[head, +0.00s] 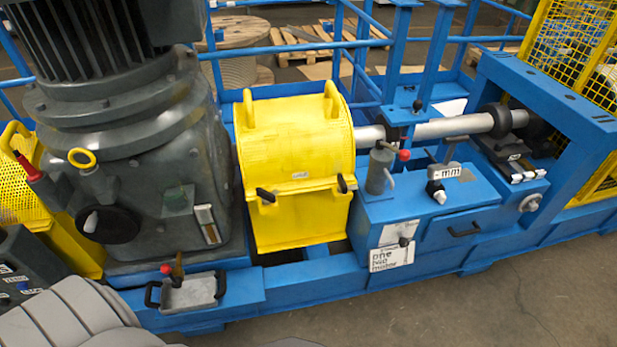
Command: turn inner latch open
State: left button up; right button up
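A yellow guard cover (295,140) with two loop handles on top stands between the grey motor gearbox and the shaft. Its front carries two black latch handles. The left latch (265,195) points down to the right, and the right latch (342,184) stands closer to upright. Both lie against the front of the cover near its seam. I cannot tell from this view which one is the inner latch. No gripper fingers show in the head view. Grey rounded parts, likely mine, show at the bottom left, well below and apart from the cover.
The grey motor gearbox (130,150) stands close left of the cover. A blue box (425,205) and a steel shaft (450,127) are on its right. A small tray with black handles (188,295) sits on the front ledge. Floor at the front right is clear.

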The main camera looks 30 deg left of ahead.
aim_at(268, 198)
jog(key=u, duration=0.2)
jog(key=i, duration=1.05)
jog(key=u, duration=0.55)
